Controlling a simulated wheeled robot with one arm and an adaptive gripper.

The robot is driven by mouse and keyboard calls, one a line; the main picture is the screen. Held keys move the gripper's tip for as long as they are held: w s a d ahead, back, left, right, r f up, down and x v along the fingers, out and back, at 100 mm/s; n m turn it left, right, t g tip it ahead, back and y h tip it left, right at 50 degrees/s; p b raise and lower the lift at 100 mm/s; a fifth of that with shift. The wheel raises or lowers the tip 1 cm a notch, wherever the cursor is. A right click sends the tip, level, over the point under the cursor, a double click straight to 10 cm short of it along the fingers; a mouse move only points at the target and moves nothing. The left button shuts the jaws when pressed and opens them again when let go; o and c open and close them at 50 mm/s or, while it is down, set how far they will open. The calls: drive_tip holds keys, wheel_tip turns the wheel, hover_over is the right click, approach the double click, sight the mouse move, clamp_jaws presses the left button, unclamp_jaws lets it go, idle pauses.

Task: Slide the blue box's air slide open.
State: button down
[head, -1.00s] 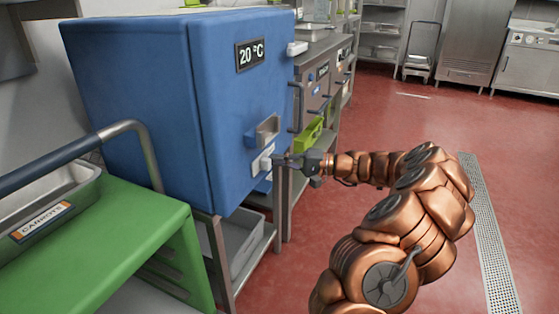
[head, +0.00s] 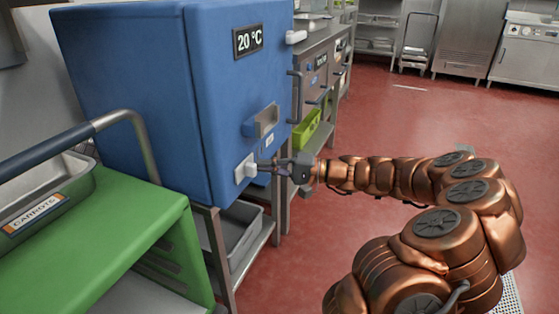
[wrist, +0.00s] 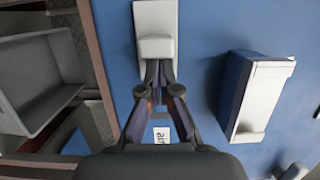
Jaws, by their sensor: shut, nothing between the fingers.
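The blue box (head: 150,110) stands at left with a "20 °C" display on its front. Its air slide (head: 245,168) is a small white plate with a knob, low on the front face and left of a small white label (head: 270,140). In the wrist view the air slide (wrist: 155,22) is at top centre, and the label (wrist: 161,135), reading "air", shows apart from it below. My gripper (head: 258,167) is shut and empty. Its fingertips (wrist: 158,72) are at the knob's edge on the label side, seemingly touching it.
A green cart (head: 90,240) with a carrots tray stands at front left. Counters with drawers (head: 315,80) lie beyond the box. The red floor at right is open.

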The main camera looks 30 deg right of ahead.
drive_tip(key=shift+s+a, duration=0.25)
drive_tip(key=shift+a, duration=0.25)
drive_tip(key=s+d+p, duration=0.3)
drive_tip(key=s+d, duration=0.1)
drive_tip(key=d, duration=0.7)
drive_tip(key=shift+s+p, duration=0.2)
drive_tip(key=shift+p, duration=0.2)
idle(0.4)
